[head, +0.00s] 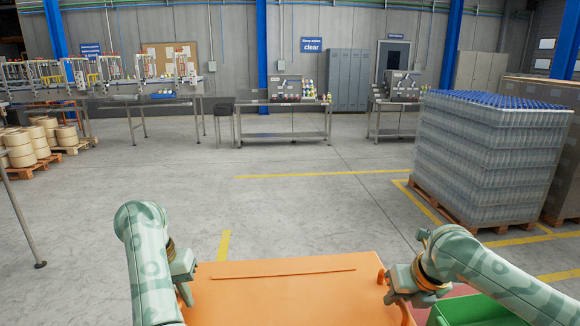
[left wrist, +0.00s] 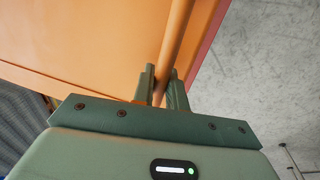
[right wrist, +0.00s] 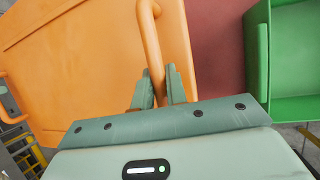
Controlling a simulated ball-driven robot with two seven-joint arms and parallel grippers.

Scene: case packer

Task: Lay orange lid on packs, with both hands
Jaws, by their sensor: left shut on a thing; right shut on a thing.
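The orange lid (head: 290,300) lies level across the bottom middle of the head view, between my two arms. My left gripper (head: 186,283) is at the lid's left edge. In the left wrist view its fingers (left wrist: 163,88) are shut on the lid's bar-like handle. My right gripper (head: 391,287) is at the lid's right edge. In the right wrist view its fingers (right wrist: 161,90) are shut on the lid's right handle (right wrist: 152,45). The packs are not visible. I cannot tell whether the lid touches anything below it.
A green crate (head: 475,310) stands right of the lid, below my right arm, with a reddish surface (right wrist: 216,50) between them. A wrapped bottle pallet (head: 490,150) stands further right. Steel tables (head: 285,103) line the back. The floor ahead is clear.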

